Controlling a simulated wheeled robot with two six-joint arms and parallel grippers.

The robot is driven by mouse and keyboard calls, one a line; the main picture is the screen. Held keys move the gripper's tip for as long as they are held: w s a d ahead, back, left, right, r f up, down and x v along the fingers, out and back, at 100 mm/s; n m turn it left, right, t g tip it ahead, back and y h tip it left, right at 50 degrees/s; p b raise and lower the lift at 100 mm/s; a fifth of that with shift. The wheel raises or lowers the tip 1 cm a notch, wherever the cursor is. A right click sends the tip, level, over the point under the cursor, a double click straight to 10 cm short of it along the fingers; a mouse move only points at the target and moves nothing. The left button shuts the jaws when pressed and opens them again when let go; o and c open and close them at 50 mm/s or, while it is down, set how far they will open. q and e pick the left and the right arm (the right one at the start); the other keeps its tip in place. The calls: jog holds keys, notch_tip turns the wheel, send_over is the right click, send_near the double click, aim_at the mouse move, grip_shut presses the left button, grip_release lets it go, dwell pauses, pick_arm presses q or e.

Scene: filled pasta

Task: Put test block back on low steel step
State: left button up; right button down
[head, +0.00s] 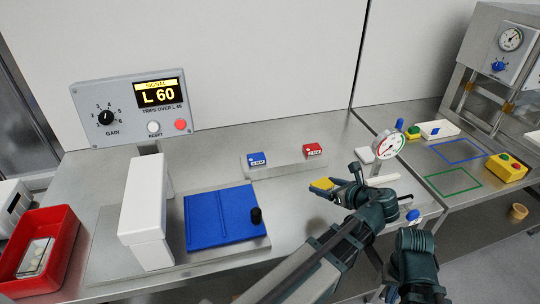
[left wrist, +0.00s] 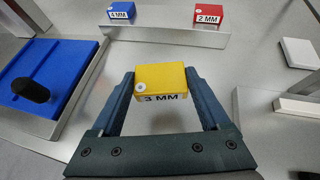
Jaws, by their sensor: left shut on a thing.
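My left gripper (head: 328,184) is shut on a yellow test block (left wrist: 162,82) marked 3 MM. The block also shows in the head view (head: 321,184), held in front of the low steel step (head: 284,171). In the left wrist view the step (left wrist: 165,38) lies beyond the block, with bare room between a blue 4 MM block (left wrist: 121,12) and a red 2 MM block (left wrist: 207,13). My right arm shows low in the head view; its gripper (head: 412,292) is not clear enough to judge its jaws.
A blue plate with a black knob (head: 256,215) lies left of my left gripper, beside a white housing (head: 146,210). A round dial gauge (head: 390,144) stands to the right of the step. A red bin (head: 60,262) is at far left.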

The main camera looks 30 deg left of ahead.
pick_arm(q)
jog(key=s+a+r+n+g+p, duration=0.1)
jog(key=s+a+r+n+g, duration=0.1)
jog(key=a, duration=0.9)
jog(key=b, duration=0.1)
send_over(287, 158)
jog(key=shift+s+d+f+y, duration=0.15)
jog(key=shift+f, duration=0.35)
jog(key=shift+s+d+f+y, duration=0.1)
jog(key=shift+f+y, duration=0.05)
jog(key=shift+f, duration=0.3)
jog(key=f+b, duration=0.4)
jog(key=shift+w+a, duration=0.25)
jog(key=shift+w, duration=0.15)
jog(key=shift+r, duration=0.2)
jog(key=shift+f, duration=0.1)
jog(key=o, duration=1.4)
jog(key=shift+c, duration=0.2)
